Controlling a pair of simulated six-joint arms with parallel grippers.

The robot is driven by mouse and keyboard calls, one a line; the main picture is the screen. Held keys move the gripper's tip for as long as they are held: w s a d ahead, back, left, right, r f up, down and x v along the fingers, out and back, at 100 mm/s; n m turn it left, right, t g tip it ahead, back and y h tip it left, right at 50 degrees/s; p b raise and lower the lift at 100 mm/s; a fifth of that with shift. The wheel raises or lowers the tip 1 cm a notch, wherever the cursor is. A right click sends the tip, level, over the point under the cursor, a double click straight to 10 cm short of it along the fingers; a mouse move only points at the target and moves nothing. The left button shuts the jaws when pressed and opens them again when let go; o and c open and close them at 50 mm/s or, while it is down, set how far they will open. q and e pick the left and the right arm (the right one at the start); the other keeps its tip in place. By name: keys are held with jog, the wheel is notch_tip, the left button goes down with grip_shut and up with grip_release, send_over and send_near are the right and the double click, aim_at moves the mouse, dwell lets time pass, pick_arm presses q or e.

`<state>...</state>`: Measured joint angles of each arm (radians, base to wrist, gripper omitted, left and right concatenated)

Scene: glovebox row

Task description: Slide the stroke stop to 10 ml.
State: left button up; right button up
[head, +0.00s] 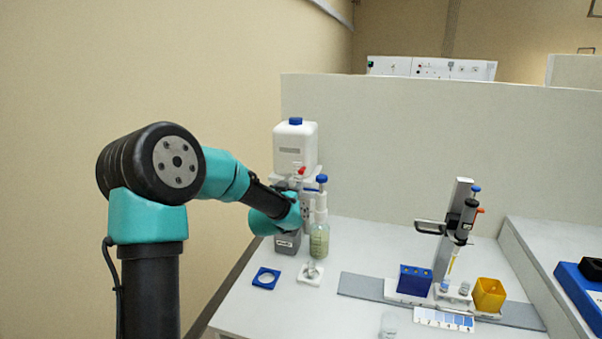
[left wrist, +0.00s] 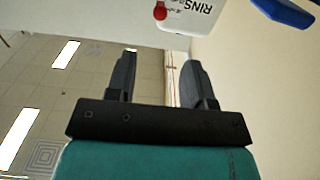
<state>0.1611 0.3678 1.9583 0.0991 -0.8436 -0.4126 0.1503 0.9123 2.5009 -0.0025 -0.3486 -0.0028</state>
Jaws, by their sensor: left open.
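The dispenser (head: 320,204) stands at the back left of the bench, with a blue-topped upright column and a bottle of pale greenish liquid below. A white reservoir bottle (head: 295,146) with a blue cap stands beside it; its lettered side (left wrist: 195,14) and red piece show at the top of the left wrist view. The stroke stop and its scale cannot be made out. My left arm reaches across in front of the dispenser's left side. My left gripper (left wrist: 159,75) is open, with nothing between its fingers. In the head view its fingertips are hidden or unclear. My right gripper is not in view.
A blue square holder (head: 266,278) and a white holder (head: 311,272) lie in front of the dispenser. A pipette stand (head: 455,230), a blue box (head: 414,280) and a yellow box (head: 489,294) stand to the right. A pale partition (head: 420,140) closes the back.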

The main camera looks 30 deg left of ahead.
aim_at(301, 172)
pick_arm(q)
jog(key=x, duration=1.3)
jog(key=shift+w, duration=0.25)
jog(key=shift+c, duration=0.4)
grip_shut()
